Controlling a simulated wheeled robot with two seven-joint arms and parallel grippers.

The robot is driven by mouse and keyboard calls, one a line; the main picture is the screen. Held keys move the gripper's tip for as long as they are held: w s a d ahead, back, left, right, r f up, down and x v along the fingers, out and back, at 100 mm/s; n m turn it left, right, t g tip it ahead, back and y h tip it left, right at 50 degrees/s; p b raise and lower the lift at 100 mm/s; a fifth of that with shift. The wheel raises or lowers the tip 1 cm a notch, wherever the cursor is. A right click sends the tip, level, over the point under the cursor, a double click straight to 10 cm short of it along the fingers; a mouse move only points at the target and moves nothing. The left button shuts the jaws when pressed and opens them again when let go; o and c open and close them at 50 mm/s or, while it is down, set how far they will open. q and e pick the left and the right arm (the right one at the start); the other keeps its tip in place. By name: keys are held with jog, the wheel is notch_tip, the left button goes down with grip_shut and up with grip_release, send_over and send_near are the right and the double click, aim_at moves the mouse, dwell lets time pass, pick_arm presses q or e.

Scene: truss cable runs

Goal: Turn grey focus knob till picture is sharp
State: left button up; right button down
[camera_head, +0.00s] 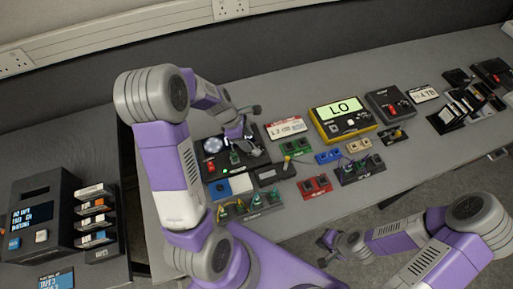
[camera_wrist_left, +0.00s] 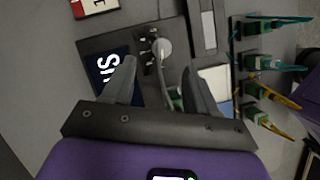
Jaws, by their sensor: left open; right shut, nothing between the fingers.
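In the left wrist view a round grey knob (camera_wrist_left: 162,47) sits on the black device (camera_wrist_left: 180,27), with a thin grey line or stem below it. A dark blue screen (camera_wrist_left: 110,72) beside it shows large white letters, partly behind a finger. Whether they are fully sharp is hard to tell. My left gripper (camera_wrist_left: 159,68) is open, its fingers on either side of the knob's column and apart from the knob in the picture. In the head view my left gripper (camera_head: 240,141) is over the device and hides the knob. My right gripper (camera_head: 335,247) is shut and empty off the bench's front.
A yellow meter (camera_head: 345,121) reading LO stands right of the device. Small red switches (camera_head: 316,186) and green connectors with cables (camera_head: 252,204) lie in front. A black console (camera_head: 42,214) stands on the left bench.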

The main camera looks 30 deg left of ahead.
aim_at(256, 150)
pick_arm(q)
jog(key=b+x, duration=0.1)
jog(key=x, duration=0.5)
jog(key=shift+s+d+f, duration=0.1)
jog(key=shift+d+f, duration=0.1)
jog(key=shift+f, duration=0.2)
jog(key=shift+c, duration=0.3)
jog(key=c, duration=1)
